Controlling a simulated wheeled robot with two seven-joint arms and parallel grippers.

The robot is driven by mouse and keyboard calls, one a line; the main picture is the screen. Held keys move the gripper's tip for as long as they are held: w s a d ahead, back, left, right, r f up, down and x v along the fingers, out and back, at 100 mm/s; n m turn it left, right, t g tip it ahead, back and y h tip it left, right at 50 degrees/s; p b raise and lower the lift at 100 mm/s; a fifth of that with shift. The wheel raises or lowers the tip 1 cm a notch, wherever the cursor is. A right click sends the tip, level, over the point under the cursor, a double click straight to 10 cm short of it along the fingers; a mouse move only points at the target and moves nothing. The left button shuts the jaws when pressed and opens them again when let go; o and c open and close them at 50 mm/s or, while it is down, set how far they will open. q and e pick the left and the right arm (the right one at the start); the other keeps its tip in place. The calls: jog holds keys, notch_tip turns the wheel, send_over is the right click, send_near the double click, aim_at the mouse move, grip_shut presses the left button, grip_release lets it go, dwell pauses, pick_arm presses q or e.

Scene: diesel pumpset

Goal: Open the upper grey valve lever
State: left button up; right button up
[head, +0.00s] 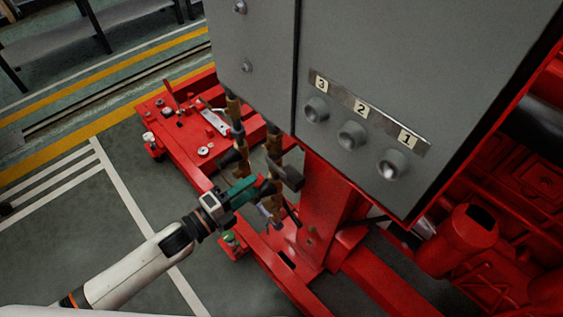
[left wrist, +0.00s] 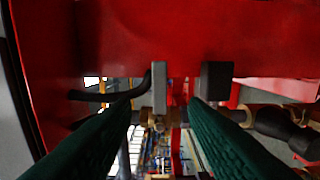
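My left gripper (head: 254,190), with green fingers, reaches in from the left in the head view, close to the brass pipework below the grey cabinet. In the left wrist view its two green fingers (left wrist: 165,112) stand apart. A light grey upright piece (left wrist: 159,88) shows between and beyond the fingertips, and a darker grey block (left wrist: 216,82) shows above the right finger. A dark grey lever-like piece (head: 286,174) is just right of the gripper in the head view. I cannot tell which piece is the upper grey valve lever, nor whether a finger touches it. My right gripper is not in view.
The grey cabinet (head: 385,65) with knobs marked 3, 2, 1 hangs above the gripper. A red post (head: 325,215) and the red base frame (head: 185,115) stand close by. A black hose (left wrist: 105,96) crosses the left wrist view. The floor on the left is free.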

aim_at(275, 169)
pick_arm(q)
jog(key=x, duration=1.1)
jog(key=shift+w+p, duration=0.1)
jog(key=shift+p, duration=0.25)
grip_shut()
